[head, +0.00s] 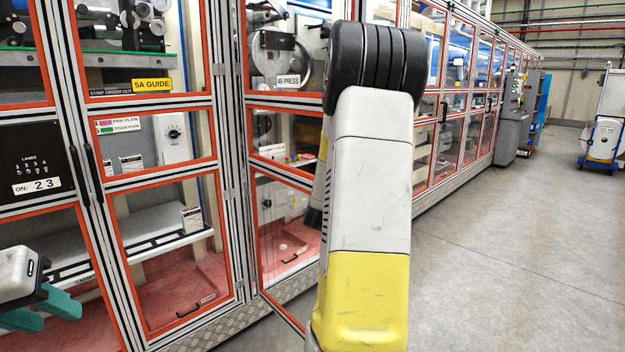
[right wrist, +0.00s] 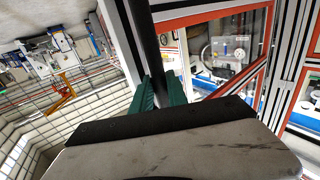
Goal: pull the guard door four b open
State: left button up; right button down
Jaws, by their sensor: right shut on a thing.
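The guard door four b (head: 283,165), labelled 4B PRESS, has an orange-edged frame and clear panes. In the head view it stands partly swung out, its lower edge slanting away from the cabinet base; my right arm hides its free edge. In the right wrist view my right gripper (right wrist: 161,92) has its green fingers closed around a dark bar handle (right wrist: 147,38). In the head view that gripper and the handle are hidden behind my arm. My left gripper (head: 45,306) is empty at the lower left, its green fingers apart, in front of the 5A cabinet doors.
The 5A GUIDE doors (head: 158,196) with dark handles are at the left and look closed. More orange-framed doors (head: 448,140) run back to the right. The grey floor (head: 510,240) on the right is clear. A white cart (head: 606,135) stands far off.

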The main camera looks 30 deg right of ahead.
jog(key=shift+w+a+r, duration=0.15)
jog(key=shift+w+a, duration=0.1)
jog(key=shift+a, duration=0.05)
jog(key=c, duration=1.6)
grip_release()
jog(key=shift+s+d, duration=0.1)
jog(key=shift+s, duration=0.05)
jog(key=v, duration=0.7)
jog(key=shift+s+a, duration=0.25)
